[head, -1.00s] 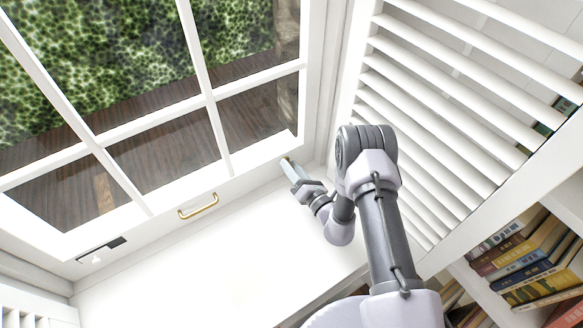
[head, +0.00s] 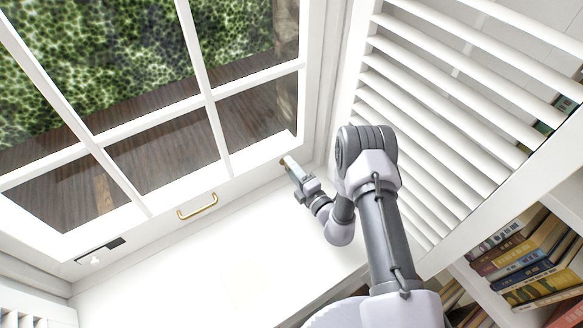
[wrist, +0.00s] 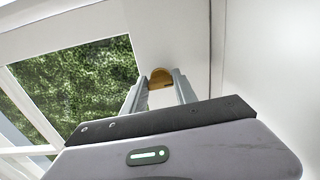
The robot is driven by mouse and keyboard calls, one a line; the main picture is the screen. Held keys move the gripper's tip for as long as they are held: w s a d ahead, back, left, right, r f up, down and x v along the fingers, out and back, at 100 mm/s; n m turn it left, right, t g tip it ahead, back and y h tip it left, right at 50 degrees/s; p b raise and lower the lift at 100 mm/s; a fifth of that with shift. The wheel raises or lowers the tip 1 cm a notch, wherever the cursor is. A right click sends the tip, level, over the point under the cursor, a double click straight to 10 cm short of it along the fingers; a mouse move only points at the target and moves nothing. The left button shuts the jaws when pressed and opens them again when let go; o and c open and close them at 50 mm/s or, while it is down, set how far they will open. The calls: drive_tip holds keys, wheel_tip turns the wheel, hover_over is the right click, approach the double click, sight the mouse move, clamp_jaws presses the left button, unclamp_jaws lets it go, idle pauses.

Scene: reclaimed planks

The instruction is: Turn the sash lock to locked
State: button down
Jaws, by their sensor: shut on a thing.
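A rounded brass-coloured piece, seemingly the sash lock (wrist: 160,74), sits on the white window frame between my fingertips in the wrist view. In the head view my gripper (head: 287,163) reaches the lower right corner of the sash (head: 262,151), and only a small brownish bit of the piece shows at its tips. My gripper is shut on this piece, with one finger on either side. The fingers partly hide it, and I cannot tell which way it is turned.
A brass pull handle (head: 197,206) is at the middle of the bottom rail. A black plate with a white tab (head: 100,250) is at the lower left. White louvred shutters (head: 440,110) stand close on the right, above shelved books (head: 520,262). The white sill (head: 215,270) is clear.

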drive_tip(key=shift+w+r+m, duration=0.1)
drive_tip(key=shift+m, duration=0.3)
drive_tip(key=c, duration=1)
unclamp_jaws()
drive_tip(key=shift+o, duration=0.2)
